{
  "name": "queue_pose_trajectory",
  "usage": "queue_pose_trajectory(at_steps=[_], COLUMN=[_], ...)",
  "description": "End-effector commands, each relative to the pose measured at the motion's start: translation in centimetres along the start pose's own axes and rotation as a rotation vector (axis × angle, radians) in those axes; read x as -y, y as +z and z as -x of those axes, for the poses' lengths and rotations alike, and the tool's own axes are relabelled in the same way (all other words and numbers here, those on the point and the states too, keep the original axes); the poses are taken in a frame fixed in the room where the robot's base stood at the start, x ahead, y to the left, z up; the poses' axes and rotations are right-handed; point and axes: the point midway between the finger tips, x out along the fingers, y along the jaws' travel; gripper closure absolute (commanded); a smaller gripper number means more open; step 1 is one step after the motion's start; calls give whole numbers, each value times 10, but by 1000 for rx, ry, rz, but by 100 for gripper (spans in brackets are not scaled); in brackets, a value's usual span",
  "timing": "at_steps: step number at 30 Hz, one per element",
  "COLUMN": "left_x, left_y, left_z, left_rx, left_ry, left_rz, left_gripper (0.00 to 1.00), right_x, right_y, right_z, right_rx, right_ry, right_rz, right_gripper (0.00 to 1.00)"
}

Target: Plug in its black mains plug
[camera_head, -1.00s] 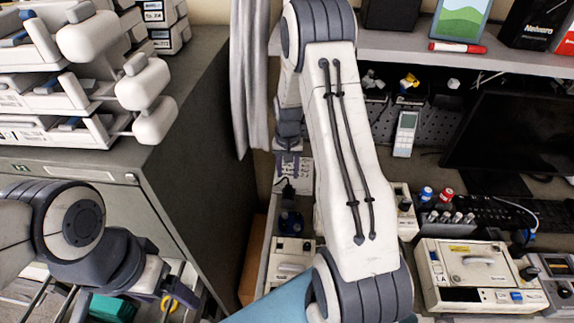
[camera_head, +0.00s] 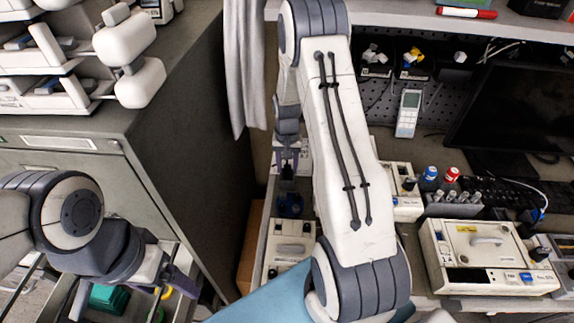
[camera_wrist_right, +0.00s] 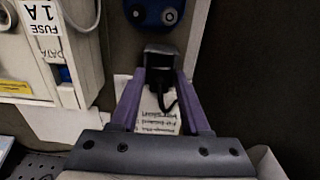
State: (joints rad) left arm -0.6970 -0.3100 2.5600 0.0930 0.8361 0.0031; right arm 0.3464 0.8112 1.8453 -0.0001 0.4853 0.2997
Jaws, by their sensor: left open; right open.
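The black plug (camera_wrist_right: 160,58) with its cable sits between the purple fingertips of my right gripper (camera_wrist_right: 158,75) in the right wrist view. The fingers stand either side of it, open; contact cannot be told. In the head view the right gripper (camera_head: 288,158) points down over the plug (camera_head: 288,172), at the back of the bench. A dark blue unit with round openings (camera_wrist_right: 154,14) lies just beyond the plug; it also shows in the head view (camera_head: 290,205). My left gripper (camera_head: 182,284) is open and empty at lower left.
A cream device labelled "FUSE 1A" (camera_wrist_right: 72,50) stands left of the plug in the wrist view. A printed paper (camera_wrist_right: 157,118) lies under the fingers. A grey cabinet (camera_head: 185,150) borders the left. Another cream device (camera_head: 487,256) stands at right, near the dark monitor (camera_head: 515,110).

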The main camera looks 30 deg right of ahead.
Motion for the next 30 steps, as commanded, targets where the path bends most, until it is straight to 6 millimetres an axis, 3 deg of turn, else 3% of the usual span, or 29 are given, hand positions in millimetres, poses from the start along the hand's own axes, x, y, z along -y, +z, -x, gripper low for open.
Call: queue_pose_trajectory(at_steps=[2,6,14,30], left_x=[0,0,0,-2], left_y=[0,0,0,-2], left_z=[0,0,4,32], left_rx=[0,0,0,0], left_ry=[0,0,0,0], left_rz=[0,0,0,0], left_gripper=[20,20,20,20], right_x=[0,0,0,0], right_y=[0,0,0,0], right_z=[0,0,5,42], right_rx=[0,0,-1,0], right_ry=[0,0,0,0], right_rz=[0,0,0,0], right_gripper=[54,100,100,100])
